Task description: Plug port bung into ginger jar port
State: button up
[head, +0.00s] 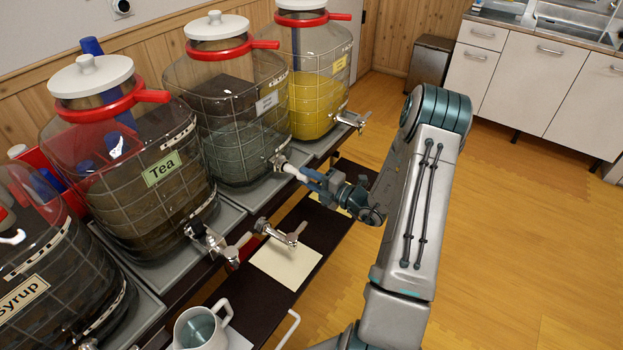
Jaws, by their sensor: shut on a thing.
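A glass jar (235,150) with a white lid and red collar holds a dark liquid low down; its white label (267,103) is too small to read. It has no tap on it and is likely the ginger jar. Its port (278,161) is low on the side facing my arm. My gripper (309,175) is at this port, shut on a small pale piece (292,169), likely the port bung. The piece points at the port and seems to touch it; I cannot tell whether it is inside. The fingers hide part of it.
A loose metal tap (280,234) lies by a cream sheet (287,264) on the dark lower shelf. The Tea jar (150,190), Syrup jar (45,265) and a yellow-filled jar (318,100) stand alongside. A pitcher (200,328) stands at the front. Floor on the right is clear.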

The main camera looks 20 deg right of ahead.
jog(key=shift+x, duration=0.95)
dwell(0.3)
jog(key=o, duration=1.4)
jog(key=shift+o, duration=0.2)
jog(key=shift+s+d, duration=0.15)
jog(key=shift+p+v, duration=0.8)
jog(key=shift+v, duration=1.2)
jog(key=shift+s, duration=0.1)
jog(key=v, duration=1.3)
jog(key=shift+s+d+b, duration=0.2)
jog(key=shift+s+b, duration=0.1)
jog(key=shift+b, duration=0.05)
